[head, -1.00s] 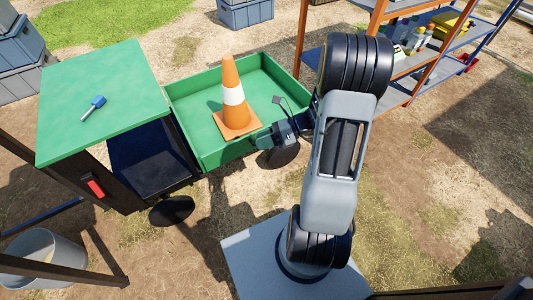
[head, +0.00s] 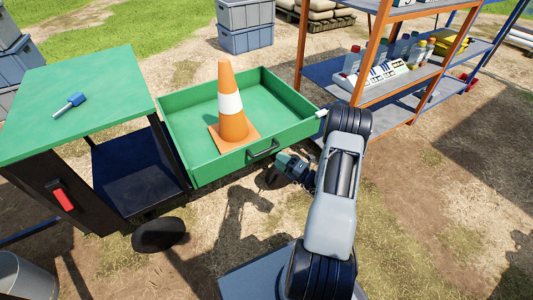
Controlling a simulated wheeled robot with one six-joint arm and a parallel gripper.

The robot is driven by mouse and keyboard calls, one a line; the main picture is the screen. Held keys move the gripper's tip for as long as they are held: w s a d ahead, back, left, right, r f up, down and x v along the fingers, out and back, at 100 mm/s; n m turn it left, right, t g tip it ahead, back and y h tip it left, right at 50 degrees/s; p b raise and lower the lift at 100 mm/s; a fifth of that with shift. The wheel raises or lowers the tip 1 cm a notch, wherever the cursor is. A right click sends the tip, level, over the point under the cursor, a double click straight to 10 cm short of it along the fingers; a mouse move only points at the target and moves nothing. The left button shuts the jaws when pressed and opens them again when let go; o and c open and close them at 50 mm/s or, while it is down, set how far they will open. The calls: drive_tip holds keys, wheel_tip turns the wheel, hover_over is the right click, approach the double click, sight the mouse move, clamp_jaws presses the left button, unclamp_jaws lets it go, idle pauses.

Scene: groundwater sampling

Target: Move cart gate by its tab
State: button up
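The cart has a green open tray (head: 178,115) with low walls. Its near wall (head: 222,165) stands upright and carries a dark loop-shaped tab (head: 263,148) on its outer face. I take this wall to be the gate. My gripper (head: 279,174) is just outside this wall, below and to the right of the tab. A small gap seems to show between gripper and tab. The fingers are small, dark and partly hidden, so I cannot tell whether they are open.
An orange cone (head: 231,128) stands in the tray. A blue-handled tool (head: 70,105) lies on the green top (head: 110,75) at left. A red handle (head: 64,199) is on the cart side. An orange-framed shelf (head: 340,92) stands close behind my arm. Ground at right is clear.

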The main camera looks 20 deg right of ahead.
sight(266, 151)
drive_tip(key=shift+b+x, duration=0.8)
drive_tip(key=shift+x, duration=2.75)
clamp_jaws()
